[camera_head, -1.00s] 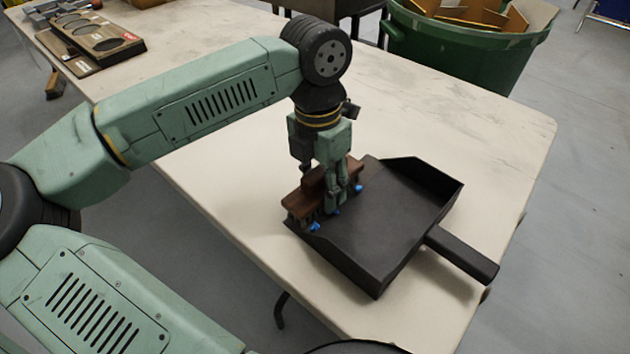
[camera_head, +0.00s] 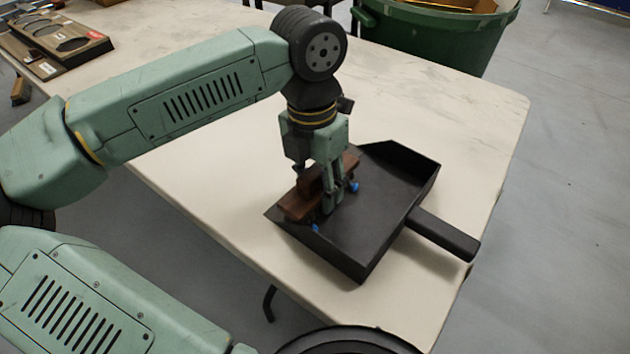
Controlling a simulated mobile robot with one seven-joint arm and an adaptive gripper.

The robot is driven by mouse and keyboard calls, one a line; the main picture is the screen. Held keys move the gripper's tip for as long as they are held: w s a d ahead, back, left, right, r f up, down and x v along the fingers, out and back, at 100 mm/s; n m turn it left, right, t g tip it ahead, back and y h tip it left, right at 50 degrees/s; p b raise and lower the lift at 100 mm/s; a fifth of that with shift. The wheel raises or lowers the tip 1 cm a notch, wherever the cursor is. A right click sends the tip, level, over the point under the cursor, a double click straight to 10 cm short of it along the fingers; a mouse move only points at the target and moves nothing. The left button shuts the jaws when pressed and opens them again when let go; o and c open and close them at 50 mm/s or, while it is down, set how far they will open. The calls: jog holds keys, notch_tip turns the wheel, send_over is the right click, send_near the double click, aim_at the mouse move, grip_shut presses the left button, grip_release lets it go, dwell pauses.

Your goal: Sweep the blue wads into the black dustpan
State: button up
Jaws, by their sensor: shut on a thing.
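The black dustpan (camera_head: 372,228) lies on the pale table with its handle (camera_head: 443,234) pointing right and its open edge to the left. My gripper (camera_head: 335,206) is shut on a brown brush (camera_head: 297,206), held at the dustpan's open edge. Its bristles are mostly hidden. One blue wad (camera_head: 354,186) shows just right of the brush, at the dustpan's inner side. Another blue wad (camera_head: 316,228) shows at the brush's near end, by the dustpan's lip. Any wads behind the gripper or under the brush are hidden.
The table (camera_head: 440,110) is clear around the dustpan, with its right edge close to the handle. A green bin (camera_head: 436,38) stands beyond the far edge. A tray with dark oval recesses (camera_head: 55,38) lies at the far left.

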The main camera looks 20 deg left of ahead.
jog(key=shift+r+p, duration=2.75)
jog(key=shift+r, duration=1.8)
jog(key=shift+f, duration=0.1)
